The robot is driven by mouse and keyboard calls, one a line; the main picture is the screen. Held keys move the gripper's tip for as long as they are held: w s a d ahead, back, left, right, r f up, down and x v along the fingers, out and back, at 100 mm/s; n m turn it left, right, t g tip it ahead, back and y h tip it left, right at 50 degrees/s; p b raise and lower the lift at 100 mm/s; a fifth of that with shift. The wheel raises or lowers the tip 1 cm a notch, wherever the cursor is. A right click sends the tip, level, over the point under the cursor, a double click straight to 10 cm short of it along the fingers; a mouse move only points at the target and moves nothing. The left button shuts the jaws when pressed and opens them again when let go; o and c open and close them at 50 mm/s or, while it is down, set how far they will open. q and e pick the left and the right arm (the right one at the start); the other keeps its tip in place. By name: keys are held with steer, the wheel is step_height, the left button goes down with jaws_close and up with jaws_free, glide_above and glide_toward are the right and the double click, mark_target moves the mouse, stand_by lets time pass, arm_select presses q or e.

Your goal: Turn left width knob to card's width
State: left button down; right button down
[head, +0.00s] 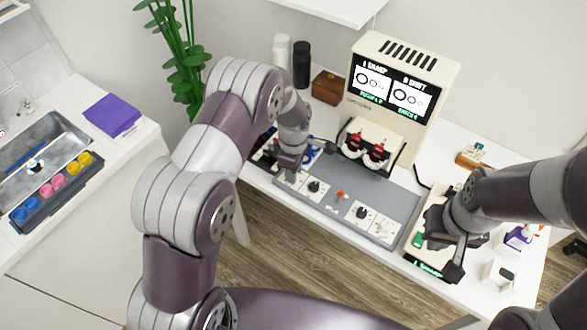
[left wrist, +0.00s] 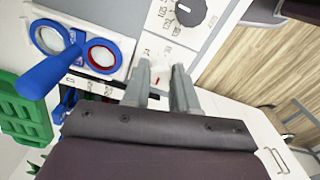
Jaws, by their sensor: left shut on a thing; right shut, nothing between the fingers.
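My left gripper (head: 288,174) is at the left white panel (head: 301,186) of the grey console. In the left wrist view its fingers (left wrist: 163,80) close around a small white knob (left wrist: 160,75) with a red mark. A larger black knob (left wrist: 190,12) with printed marks around it sits beyond; it also shows in the head view (head: 314,187). The knob's setting is too small to read. My right gripper (head: 454,258) is shut and empty over a device with a green display (head: 427,266). I cannot make out a card's width.
A cream viewer (head: 405,60) with a two-part screen (head: 392,88) stands behind the console (head: 340,204). A right panel (head: 371,221) has another black knob. A lens holder (left wrist: 85,45) with blue and red rings and a blue handle (left wrist: 50,70) lie close to my left gripper.

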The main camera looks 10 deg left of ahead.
arm_select(q)
steer(key=c, duration=0.9)
jaws_free()
steer(key=shift+w+r, duration=0.1)
